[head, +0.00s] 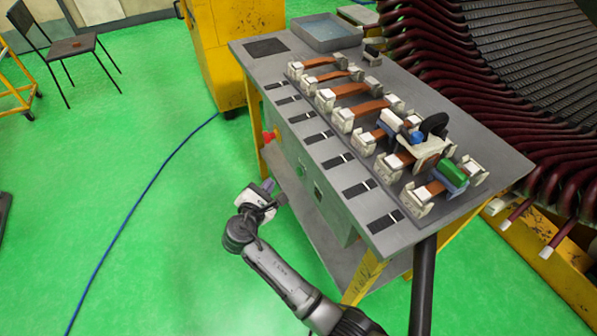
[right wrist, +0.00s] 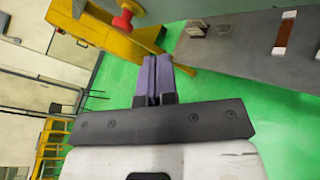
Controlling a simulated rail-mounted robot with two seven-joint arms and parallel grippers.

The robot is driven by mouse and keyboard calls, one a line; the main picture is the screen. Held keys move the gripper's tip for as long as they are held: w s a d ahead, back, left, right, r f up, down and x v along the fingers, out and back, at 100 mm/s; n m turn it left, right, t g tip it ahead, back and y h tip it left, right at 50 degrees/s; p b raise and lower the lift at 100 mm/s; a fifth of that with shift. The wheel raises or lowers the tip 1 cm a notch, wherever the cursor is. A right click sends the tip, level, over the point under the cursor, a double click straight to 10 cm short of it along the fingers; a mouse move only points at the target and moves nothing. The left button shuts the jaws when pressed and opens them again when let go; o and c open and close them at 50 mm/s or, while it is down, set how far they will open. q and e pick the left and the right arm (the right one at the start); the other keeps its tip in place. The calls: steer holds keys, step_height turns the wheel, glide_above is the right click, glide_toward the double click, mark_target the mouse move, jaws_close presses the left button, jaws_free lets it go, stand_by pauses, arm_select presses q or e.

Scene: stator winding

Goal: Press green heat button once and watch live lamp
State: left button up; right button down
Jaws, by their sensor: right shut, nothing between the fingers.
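The green button (head: 300,171) is on the grey box panel at the left side of the workbench. A small dark fitting (head: 318,195) sits on the same panel to its right; I cannot tell whether it is the lamp, and no lit lamp is clear. My right gripper (head: 270,186) is in front of the panel, a little left of and below the green button, apparently apart from it. In the right wrist view its purple fingers (right wrist: 154,76) are shut and empty. The green button cannot be made out in that view. My left gripper is out of view.
A red mushroom button (head: 270,136) on a yellow box is at the panel's far end; it also shows in the right wrist view (right wrist: 122,20). The workbench top (head: 262,75) holds several clamps with copper pieces. A blue cable (head: 150,185) lies on the green floor.

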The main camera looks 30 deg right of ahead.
mark_target(300, 171)
steer(key=d+p, duration=0.1)
steer(key=d, duration=0.4)
steer(key=shift+d+p, duration=0.2)
steer(key=shift+p, duration=0.1)
stand_by(0.5)
stand_by(0.7)
stand_by(0.7)
steer(key=shift+d, duration=0.1)
steer(key=shift+d+p, duration=0.35)
steer(key=shift+p, duration=0.2)
